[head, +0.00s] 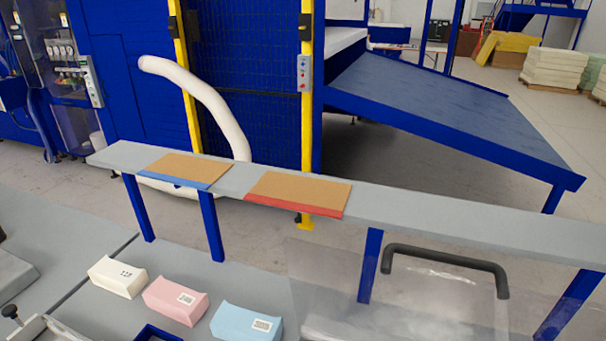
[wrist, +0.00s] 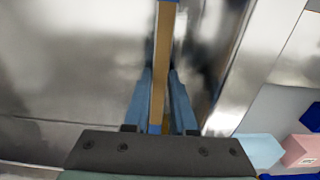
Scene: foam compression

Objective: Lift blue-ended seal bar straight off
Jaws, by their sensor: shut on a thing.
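The bar's far end is cut off by the frame. I cannot tell whether the bar touches the shiny metal surface (wrist: 70,60) around it. Neither my gripper nor the bar shows in the head view.
In the head view, a grey shelf (head: 430,222) carries a blue-edged tan board (head: 178,168) and a red-edged one (head: 298,189). White (head: 118,277), pink (head: 175,300) and light blue (head: 246,323) blocks lie in front. A black handle (head: 445,257) tops a clear cover.

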